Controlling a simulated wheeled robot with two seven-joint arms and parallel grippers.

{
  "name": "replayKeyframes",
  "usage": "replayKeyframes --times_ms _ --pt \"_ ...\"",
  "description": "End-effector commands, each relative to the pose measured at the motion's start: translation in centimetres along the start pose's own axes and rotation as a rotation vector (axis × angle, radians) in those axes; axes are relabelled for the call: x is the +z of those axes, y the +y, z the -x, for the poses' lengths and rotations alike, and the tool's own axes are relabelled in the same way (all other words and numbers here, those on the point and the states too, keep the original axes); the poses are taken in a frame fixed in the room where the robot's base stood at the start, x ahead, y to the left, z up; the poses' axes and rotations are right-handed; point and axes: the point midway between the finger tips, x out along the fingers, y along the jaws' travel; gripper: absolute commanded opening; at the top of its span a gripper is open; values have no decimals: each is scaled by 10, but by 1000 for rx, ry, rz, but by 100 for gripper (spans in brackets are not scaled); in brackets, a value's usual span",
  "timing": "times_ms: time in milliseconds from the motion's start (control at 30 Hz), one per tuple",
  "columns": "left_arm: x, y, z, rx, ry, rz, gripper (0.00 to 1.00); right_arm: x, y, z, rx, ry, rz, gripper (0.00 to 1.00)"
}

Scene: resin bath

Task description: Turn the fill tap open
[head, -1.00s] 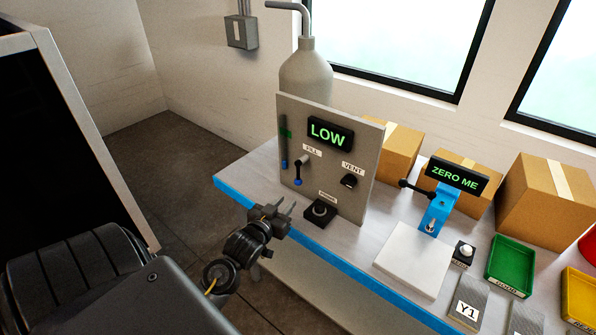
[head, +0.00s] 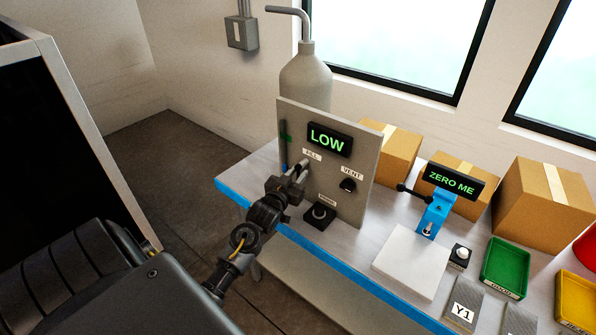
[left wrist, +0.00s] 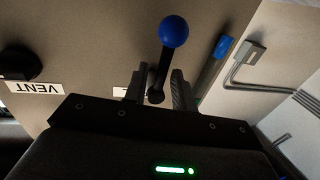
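The fill tap is a dark lever with a blue ball end (left wrist: 174,31), on a grey upright panel (head: 357,128). In the upside-down left wrist view, its stem lies between my left gripper's fingers (left wrist: 157,92), with a gap on each side. The ball sticks out beyond the fingers. My left gripper (head: 294,175) is open at the panel, just below the FILL label (head: 312,155). In the head view it hides most of the tap. The display (head: 329,139) above reads LOW. My right gripper is not in view.
The vent knob (head: 348,185) is right of the tap, and a black button box (head: 320,215) stands below. A grey cylinder (head: 306,78) stands behind the panel.

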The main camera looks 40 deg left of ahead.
Motion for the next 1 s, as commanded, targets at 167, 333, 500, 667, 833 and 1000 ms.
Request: replayKeyframes --times_ms 167,333,500,667,833,1000 --pt "0 0 -8 0 0 0 26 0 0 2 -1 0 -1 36" --pt "0 0 -9 0 0 0 26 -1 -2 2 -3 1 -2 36" --pt "0 0 -9 0 0 0 13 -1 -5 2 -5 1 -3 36" --pt "0 0 -8 0 0 0 0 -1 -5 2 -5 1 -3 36" --pt "0 0 -8 0 0 0 0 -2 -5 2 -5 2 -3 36" --pt "0 2 -11 1 -1 9 0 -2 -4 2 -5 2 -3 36"
